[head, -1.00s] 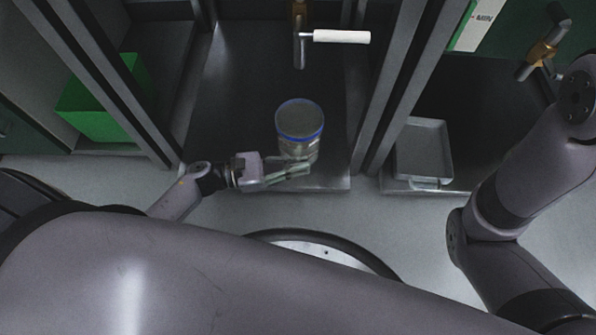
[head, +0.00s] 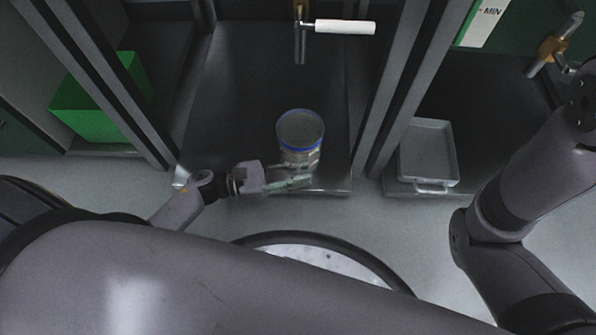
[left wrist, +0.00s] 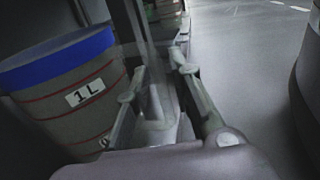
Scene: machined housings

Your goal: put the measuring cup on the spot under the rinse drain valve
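The measuring cup (head: 300,132) is clear with a blue rim and is upright over the near part of the dark bench. In the left wrist view the cup (left wrist: 70,90) stands left of the fingers, with red lines and a "1 L" label. I cannot tell whether the cup touches the bench. The drain valve (head: 300,45) with a white lever is beyond the cup. My right gripper is out of view.
Dark uprights (head: 395,85) flank the bay. A grey tray (head: 428,150) sits in the right bay below another brass valve (head: 551,47). A green bin (head: 95,110) stands at the left. The bench (head: 245,75) between the cup and the valve is clear.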

